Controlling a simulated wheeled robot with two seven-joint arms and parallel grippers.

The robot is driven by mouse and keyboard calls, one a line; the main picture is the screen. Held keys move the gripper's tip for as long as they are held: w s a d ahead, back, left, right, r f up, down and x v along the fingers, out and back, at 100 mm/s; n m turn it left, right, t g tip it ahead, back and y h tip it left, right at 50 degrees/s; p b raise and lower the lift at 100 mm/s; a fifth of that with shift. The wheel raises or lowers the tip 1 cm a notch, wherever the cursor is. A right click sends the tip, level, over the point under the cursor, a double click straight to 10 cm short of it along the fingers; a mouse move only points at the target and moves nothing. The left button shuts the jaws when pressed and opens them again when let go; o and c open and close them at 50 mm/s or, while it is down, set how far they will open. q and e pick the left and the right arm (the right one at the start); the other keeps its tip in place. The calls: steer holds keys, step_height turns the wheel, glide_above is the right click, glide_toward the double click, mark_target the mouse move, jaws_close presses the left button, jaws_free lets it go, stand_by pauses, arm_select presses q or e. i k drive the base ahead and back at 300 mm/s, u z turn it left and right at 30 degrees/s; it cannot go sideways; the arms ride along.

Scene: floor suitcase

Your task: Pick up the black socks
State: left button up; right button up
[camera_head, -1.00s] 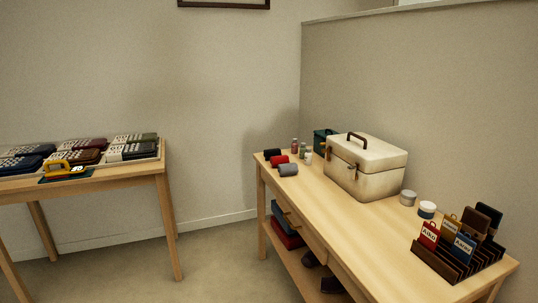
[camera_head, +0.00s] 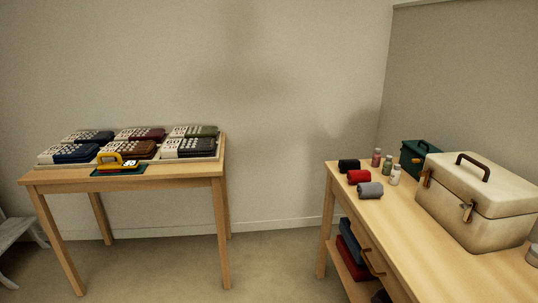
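The black socks (camera_head: 348,165) are a small dark roll at the far left corner of the right-hand wooden table (camera_head: 392,235). A red roll (camera_head: 358,176) lies just in front of them, and a grey roll (camera_head: 370,190) lies in front of the red one. Neither of my grippers shows in the head view.
A cream case (camera_head: 475,215) and a dark green box (camera_head: 418,156) stand on the right table, with several small bottles (camera_head: 388,163) beside the rolls. A left table (camera_head: 130,182) holds a tray of packaged folded items. Floor (camera_head: 265,265) between the tables is clear.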

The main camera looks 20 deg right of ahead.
mark_target(345, 166)
steer(key=u, duration=0.25)
steer(key=i, duration=1.3)
steer(key=z, duration=0.2)
